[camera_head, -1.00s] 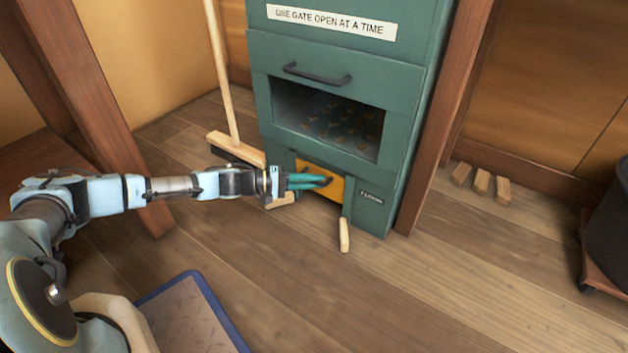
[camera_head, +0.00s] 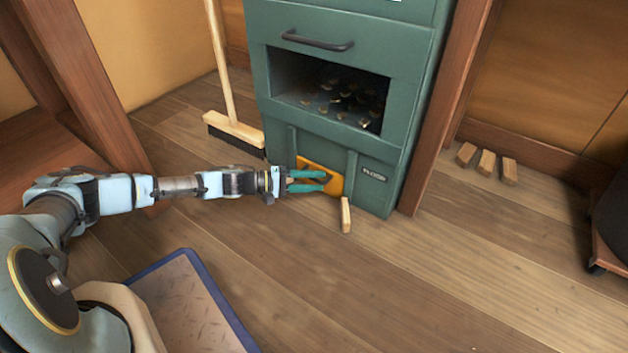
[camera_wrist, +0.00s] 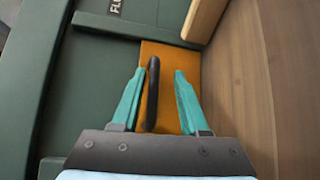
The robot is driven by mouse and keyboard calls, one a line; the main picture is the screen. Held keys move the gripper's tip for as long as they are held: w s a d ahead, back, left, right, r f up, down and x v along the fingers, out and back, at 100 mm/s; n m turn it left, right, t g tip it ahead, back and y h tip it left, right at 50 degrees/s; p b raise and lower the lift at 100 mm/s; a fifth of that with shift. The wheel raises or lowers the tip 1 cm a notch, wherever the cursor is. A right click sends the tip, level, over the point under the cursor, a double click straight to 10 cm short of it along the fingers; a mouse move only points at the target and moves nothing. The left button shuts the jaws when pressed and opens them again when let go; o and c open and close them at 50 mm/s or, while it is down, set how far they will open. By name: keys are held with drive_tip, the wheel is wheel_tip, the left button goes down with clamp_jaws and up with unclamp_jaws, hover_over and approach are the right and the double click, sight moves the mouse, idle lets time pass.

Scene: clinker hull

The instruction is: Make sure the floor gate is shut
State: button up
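The floor gate is an orange plate (camera_head: 335,184) low on the green cabinet (camera_head: 330,134), between two green uprights, beside a small plate (camera_head: 374,174) that seems to read FLOOR. It also shows in the wrist view (camera_wrist: 163,56). Its black bar handle (camera_wrist: 153,92) stands between my fingers, closer to the left one. My gripper (camera_head: 325,181) is open, with a visible gap on the right of the handle in the wrist view (camera_wrist: 159,72). My fingers cover part of the gate, and I cannot tell whether it sits fully home.
A wooden block (camera_head: 346,215) lies on the floor just right of the gate. The cabinet's hatch above shows small pieces inside. A broom (camera_head: 235,132) stands left; several wood blocks (camera_head: 487,161) lie right. A blue-edged mat (camera_head: 209,287) is in front.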

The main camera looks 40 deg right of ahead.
drive_tip(key=shift+r, duration=0.15)
drive_tip(key=shift+w+a+r, duration=0.1)
drive_tip(key=shift+w+a, duration=0.1)
drive_tip(key=shift+a, duration=0.1)
drive_tip(key=p+v, duration=0.4)
drive_tip(key=v, duration=0.4)
drive_tip(key=shift+w+a, duration=0.15)
drive_tip(key=shift+a, duration=0.15)
drive_tip(key=shift+w+a, duration=0.3)
drive_tip(key=shift+a, duration=0.25)
